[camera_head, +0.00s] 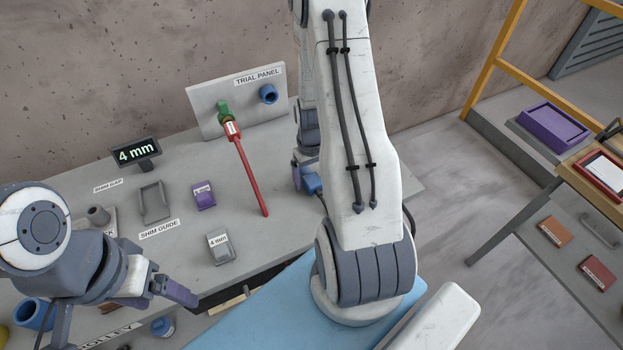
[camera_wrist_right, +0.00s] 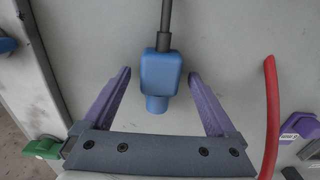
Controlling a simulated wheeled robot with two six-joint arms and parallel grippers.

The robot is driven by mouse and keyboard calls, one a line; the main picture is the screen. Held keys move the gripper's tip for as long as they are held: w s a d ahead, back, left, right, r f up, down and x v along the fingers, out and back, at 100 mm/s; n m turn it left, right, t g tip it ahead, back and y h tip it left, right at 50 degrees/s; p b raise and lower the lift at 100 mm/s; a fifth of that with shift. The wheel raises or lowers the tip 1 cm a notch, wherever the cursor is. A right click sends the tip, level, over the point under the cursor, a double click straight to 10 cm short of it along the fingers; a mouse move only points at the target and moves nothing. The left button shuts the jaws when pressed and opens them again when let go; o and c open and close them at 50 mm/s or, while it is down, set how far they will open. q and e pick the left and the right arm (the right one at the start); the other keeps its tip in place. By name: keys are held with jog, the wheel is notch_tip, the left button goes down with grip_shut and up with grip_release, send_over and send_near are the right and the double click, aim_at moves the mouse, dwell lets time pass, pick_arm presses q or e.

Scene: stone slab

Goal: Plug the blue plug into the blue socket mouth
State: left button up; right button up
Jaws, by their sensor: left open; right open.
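The blue plug (camera_wrist_right: 162,72) is a blue block with a round blue nose and a grey cable in the right wrist view. In the head view the plug (camera_head: 312,184) lies on the slab, partly covered by my right arm. My right gripper (camera_wrist_right: 160,75) is open, its purple fingers on either side of the plug with gaps between. The blue socket mouth (camera_head: 268,94) is a round blue tube on the grey trial panel (camera_head: 208,104), and nothing is in it. My left gripper (camera_head: 122,318) is open and empty at the lower left.
A 4 mm sign (camera_head: 136,151), grey shim guide (camera_head: 154,202) and purple block (camera_head: 203,195) stand left. The slab right of the bar is mostly clear.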

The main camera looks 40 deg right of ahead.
jog(key=shift+f, duration=0.2)
jog(key=c, duration=1.5)
grip_shut()
jog(key=shift+r, duration=0.15)
